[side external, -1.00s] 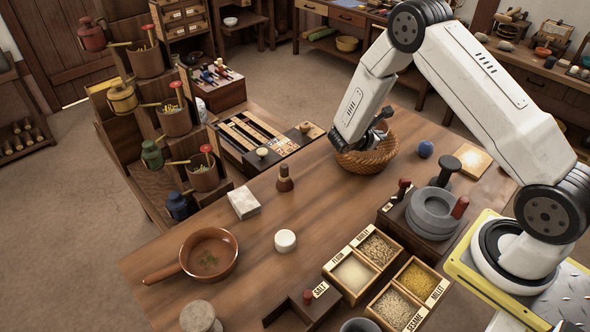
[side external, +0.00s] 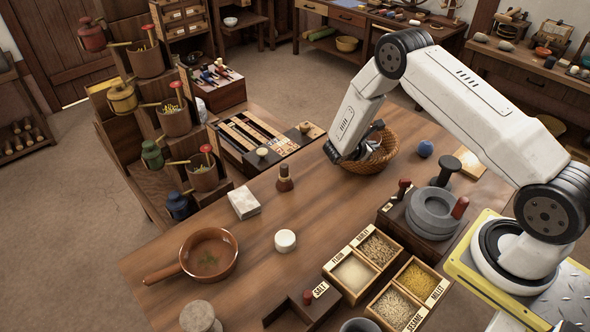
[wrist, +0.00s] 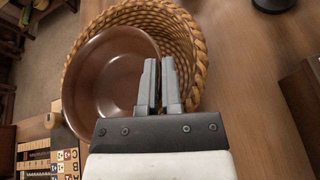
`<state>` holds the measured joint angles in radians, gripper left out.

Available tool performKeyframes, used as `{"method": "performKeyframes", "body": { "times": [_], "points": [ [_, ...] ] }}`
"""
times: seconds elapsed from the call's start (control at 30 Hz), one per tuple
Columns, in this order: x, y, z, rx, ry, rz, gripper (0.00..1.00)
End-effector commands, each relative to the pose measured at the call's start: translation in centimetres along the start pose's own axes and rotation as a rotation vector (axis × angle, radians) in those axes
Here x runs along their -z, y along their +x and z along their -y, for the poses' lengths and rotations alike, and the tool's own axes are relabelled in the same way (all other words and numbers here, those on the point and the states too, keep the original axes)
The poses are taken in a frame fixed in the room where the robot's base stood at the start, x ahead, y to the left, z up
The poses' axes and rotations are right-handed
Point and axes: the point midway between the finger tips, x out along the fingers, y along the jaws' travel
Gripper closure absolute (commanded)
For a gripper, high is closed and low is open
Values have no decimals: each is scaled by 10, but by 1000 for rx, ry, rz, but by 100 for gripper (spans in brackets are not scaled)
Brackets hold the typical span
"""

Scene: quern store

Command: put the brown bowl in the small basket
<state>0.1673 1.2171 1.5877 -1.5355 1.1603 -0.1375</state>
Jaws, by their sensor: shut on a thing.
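The brown bowl (wrist: 108,72) shows in the wrist view over the left part of the small wicker basket's (wrist: 198,45) opening and overlaps its left rim. My gripper (wrist: 161,62) is shut on the bowl's right-hand wall, with the fingertips over the basket's mouth. I cannot tell whether the bowl touches the basket. In the side view the basket (side external: 381,161) stands at the table's far edge, partly behind my gripper (side external: 377,128). The bowl is not clearly seen there.
A blue ball (side external: 425,148) and a stone quern (side external: 433,212) stand right of the basket. A bottle (side external: 284,179), a white block (side external: 243,202) and a brown handled pan (side external: 208,253) are to the left. Grain boxes (side external: 385,278) sit in front.

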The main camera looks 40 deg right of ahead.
Motion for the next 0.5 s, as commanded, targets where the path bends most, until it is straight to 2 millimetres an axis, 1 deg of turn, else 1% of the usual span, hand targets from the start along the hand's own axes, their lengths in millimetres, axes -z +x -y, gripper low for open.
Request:
{"method": "performKeyframes", "body": {
  "times": [0.5],
  "points": [
    [5, 2, 0, -1, 3, 1, 100]
  ]
}}
